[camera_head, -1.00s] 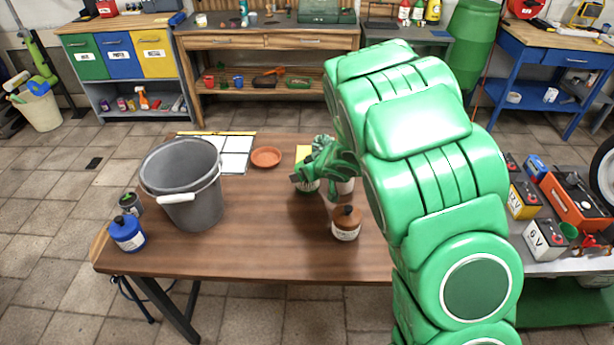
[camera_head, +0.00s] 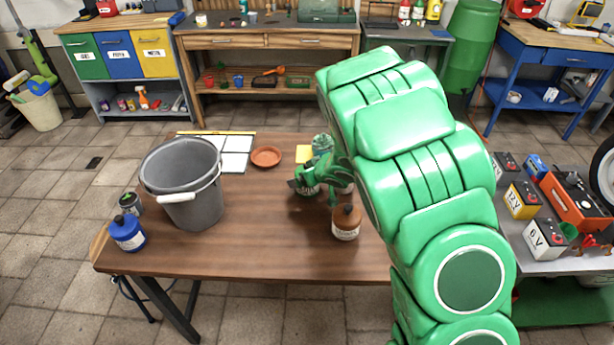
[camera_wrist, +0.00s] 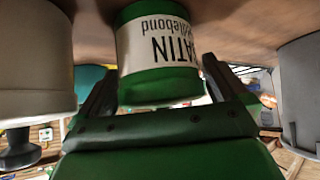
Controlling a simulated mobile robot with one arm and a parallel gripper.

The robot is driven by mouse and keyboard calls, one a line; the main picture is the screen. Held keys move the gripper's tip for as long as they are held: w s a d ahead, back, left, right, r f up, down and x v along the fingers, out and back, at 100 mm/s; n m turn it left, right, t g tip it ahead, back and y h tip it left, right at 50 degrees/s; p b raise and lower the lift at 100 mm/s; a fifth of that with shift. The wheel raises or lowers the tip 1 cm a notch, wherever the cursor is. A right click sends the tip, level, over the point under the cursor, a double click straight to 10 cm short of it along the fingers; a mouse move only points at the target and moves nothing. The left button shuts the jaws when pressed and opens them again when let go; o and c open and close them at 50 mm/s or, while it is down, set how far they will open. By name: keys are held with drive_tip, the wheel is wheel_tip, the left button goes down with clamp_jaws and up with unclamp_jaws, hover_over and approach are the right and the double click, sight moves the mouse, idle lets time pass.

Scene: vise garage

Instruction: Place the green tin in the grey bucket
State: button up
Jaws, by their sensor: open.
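The green tin (camera_wrist: 160,52) with a white label stands on the wooden table. In the wrist view it shows large and upside down, between my two open fingers. In the head view only a small part of the tin (camera_head: 311,190) shows beneath my gripper (camera_head: 318,180). My gripper also shows in the wrist view (camera_wrist: 158,72), with one finger on each side of the tin; I cannot tell whether either touches it. The grey bucket (camera_head: 186,190) stands upright at the table's left, its white handle at the front. The bucket (camera_wrist: 302,90) is at the right edge of the wrist view.
A brown bottle (camera_head: 346,224) stands just in front of my gripper. A pale container (camera_wrist: 35,60) is close by one finger. A terracotta saucer (camera_head: 266,156) lies between bucket and gripper. A blue bottle (camera_head: 128,234) stands left of the bucket. The table's front middle is clear.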

drive_tip(key=shift+r, duration=0.1)
drive_tip(key=shift+v, duration=2.05)
